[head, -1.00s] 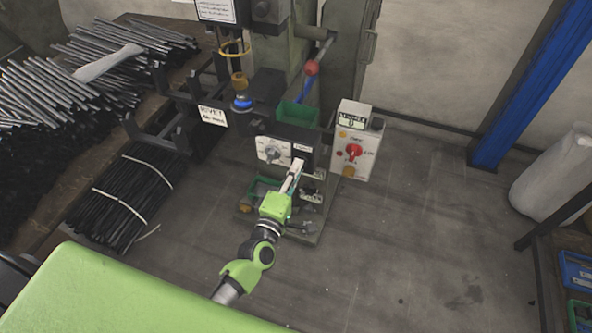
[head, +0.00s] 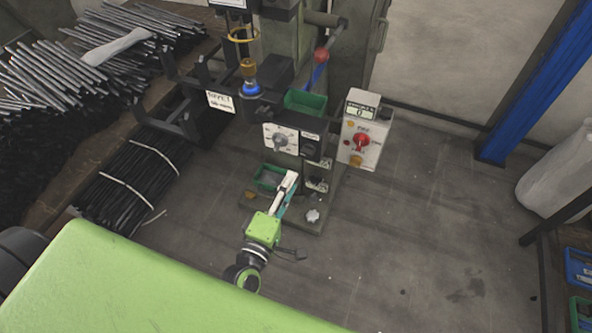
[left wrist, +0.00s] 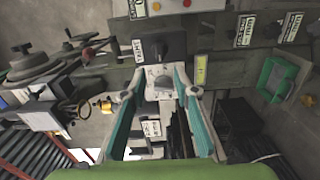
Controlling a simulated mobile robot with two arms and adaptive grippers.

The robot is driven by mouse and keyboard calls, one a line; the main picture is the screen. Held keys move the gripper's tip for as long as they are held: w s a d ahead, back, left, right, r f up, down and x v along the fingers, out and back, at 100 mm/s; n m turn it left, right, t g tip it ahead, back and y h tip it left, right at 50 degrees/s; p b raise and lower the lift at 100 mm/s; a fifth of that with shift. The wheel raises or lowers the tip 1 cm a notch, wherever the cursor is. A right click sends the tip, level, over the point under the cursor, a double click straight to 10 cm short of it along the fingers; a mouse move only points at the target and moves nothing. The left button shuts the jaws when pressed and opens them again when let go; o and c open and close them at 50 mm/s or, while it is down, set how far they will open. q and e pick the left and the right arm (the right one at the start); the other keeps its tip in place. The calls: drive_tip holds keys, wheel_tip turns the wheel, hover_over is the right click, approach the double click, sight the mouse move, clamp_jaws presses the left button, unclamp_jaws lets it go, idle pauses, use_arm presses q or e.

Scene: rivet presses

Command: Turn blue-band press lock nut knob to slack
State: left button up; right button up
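The press with the blue band (head: 251,89) stands in the middle of the head view. Its front panel has a white dial plate with a grey knob (head: 280,141) and, to the right, a black knob (head: 309,148) under a small label I cannot read. I cannot tell for sure which one is the lock nut knob. My left gripper (head: 290,178) is below the panel, apart from both knobs. In the left wrist view my left gripper (left wrist: 159,94) has its fingers spread and empty. The grey knob (left wrist: 163,84) and black knob (left wrist: 156,50) show between and beyond them. My right gripper is not seen.
A control box (head: 360,138) with a red knob and display stands right of the panel. A red-ball lever (head: 321,56) rises behind a green bin (head: 305,103). Another green bin (head: 270,178) sits lower.

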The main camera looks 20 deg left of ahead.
use_arm(q)
drive_tip(key=shift+s, duration=1.15)
drive_tip(key=s+f+m+g, duration=0.3)
drive_tip(key=f+m, duration=0.1)
drive_tip(key=f, duration=0.6)
drive_tip(key=s+f+m+g+h, duration=0.1)
drive_tip(key=s+f+m+g, duration=0.2)
drive_tip(key=f, duration=0.6)
drive_tip(key=s+f+m+g, duration=0.2)
drive_tip(key=s+f+m, duration=0.2)
drive_tip(key=f, duration=0.6)
drive_tip(key=s+a+f+m+g, duration=0.2)
drive_tip(key=s+f, duration=0.3)
drive_tip(key=s, duration=0.4)
drive_tip(key=s+a+f+m+g+y, duration=0.1)
drive_tip(key=s+f+m+g, duration=0.3)
drive_tip(key=s, duration=0.5)
drive_tip(key=s+a+f+m+g, duration=0.2)
drive_tip(key=s+f+g, duration=0.1)
drive_tip(key=s+f, duration=0.5)
drive_tip(key=shift+s+a+f+m+y, duration=0.15)
drive_tip(key=shift+s+a+m+y, duration=0.2)
drive_tip(key=shift+s, duration=0.3)
